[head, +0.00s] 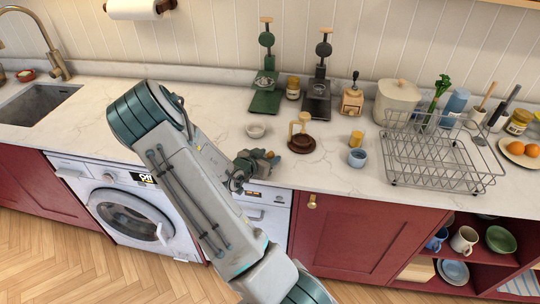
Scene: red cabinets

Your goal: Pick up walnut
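I cannot make out a walnut in the head view; it may be hidden by my gripper or too small to tell. My gripper (270,158) is low over the front part of the white marble counter (330,170), above the right side of the washing machine. Its fingers are small and dark here, so I cannot tell whether they are open or shut, or hold anything. A carafe with a wooden collar and dark brown lower part (301,144) stands just right of the gripper.
Two press-like devices, one green (265,95) and one black (317,100), stand at the back. The counter left of my arm is largely clear.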

